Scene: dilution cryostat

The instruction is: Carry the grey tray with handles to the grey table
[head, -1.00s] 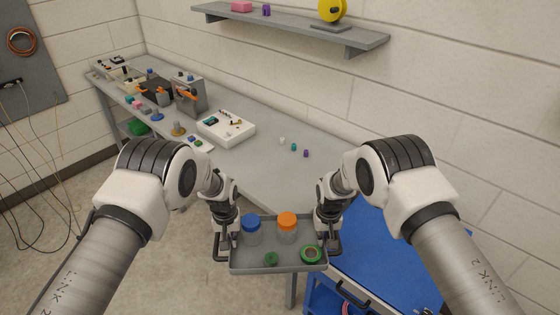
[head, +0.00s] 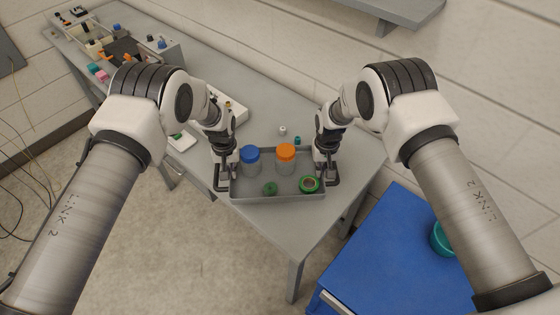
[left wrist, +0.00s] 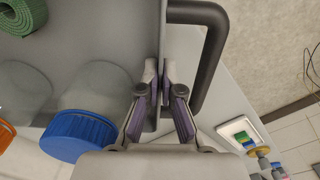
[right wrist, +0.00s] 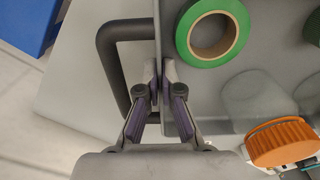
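The grey tray with handles (head: 280,196) is level over the near end of the grey table (head: 285,230). Whether it touches the tabletop I cannot tell. It carries a blue-lidded jar (head: 250,160), an orange-lidded jar (head: 286,158), a green tape roll (head: 309,184) and a small dark green item (head: 269,188). My left gripper (head: 226,174) is shut on the tray's left side wall, inside the handle loop, as the left wrist view (left wrist: 160,78) shows. My right gripper (head: 328,172) is shut on the right side wall the same way, seen in the right wrist view (right wrist: 160,78).
Small white (head: 283,130) and teal (head: 297,141) pieces stand on the table just behind the tray. A white board (head: 228,108) and other equipment occupy the table further left. A blue-topped cart (head: 380,250) with a teal container (head: 443,238) stands at the right. A shelf (head: 400,10) hangs above.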

